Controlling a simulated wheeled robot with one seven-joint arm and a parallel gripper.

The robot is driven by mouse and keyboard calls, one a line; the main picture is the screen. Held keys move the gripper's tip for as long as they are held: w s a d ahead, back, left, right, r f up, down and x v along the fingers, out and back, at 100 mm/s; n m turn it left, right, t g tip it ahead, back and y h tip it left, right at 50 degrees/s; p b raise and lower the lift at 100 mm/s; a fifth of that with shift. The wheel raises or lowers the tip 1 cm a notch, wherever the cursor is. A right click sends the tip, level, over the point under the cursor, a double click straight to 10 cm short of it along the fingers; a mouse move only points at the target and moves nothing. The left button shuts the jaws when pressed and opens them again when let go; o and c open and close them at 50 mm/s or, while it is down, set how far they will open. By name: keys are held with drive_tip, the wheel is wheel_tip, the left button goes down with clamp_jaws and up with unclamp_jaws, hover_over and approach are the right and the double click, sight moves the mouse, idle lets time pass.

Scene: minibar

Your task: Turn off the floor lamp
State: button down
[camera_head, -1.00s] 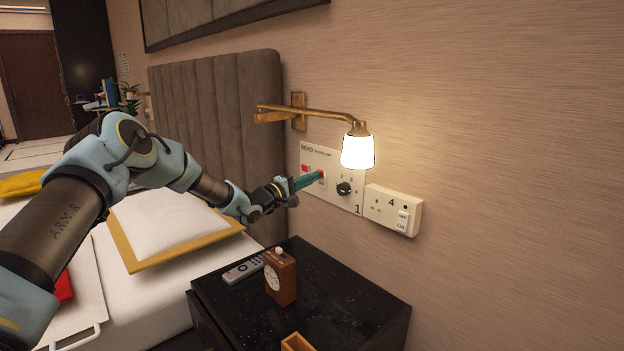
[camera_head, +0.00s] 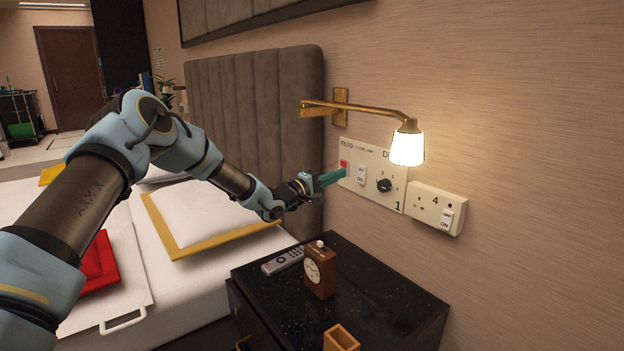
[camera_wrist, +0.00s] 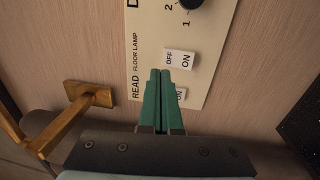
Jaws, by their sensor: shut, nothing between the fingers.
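A cream wall panel (camera_head: 372,176) carries a red switch (camera_head: 344,164), a white rocker switch (camera_head: 361,174) and a black knob (camera_head: 384,185). In the wrist view, the white switch (camera_wrist: 179,59) marked OFF and ON sits by the "FLOOR LAMP" label (camera_wrist: 135,51). The "READ" label is beside it, and another switch (camera_wrist: 181,93) there is partly hidden by my fingers. My gripper (camera_head: 344,173) is shut and empty, its green fingertips (camera_wrist: 160,71) close to the panel beside the white switch. Contact cannot be told. No floor lamp is in view.
A lit brass wall lamp (camera_head: 407,148) juts out above the panel. A socket (camera_head: 437,208) is to the right. Below, a black nightstand (camera_head: 400,307) bears a clock (camera_head: 319,271), a remote (camera_head: 282,260) and a wooden box (camera_head: 340,338). A bed and headboard (camera_head: 255,120) are left.

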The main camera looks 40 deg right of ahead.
drive_tip(key=a+r, duration=0.1)
drive_tip(key=a, duration=0.6)
drive_tip(key=shift+w+a, duration=0.3)
drive_tip(key=shift+w, duration=0.05)
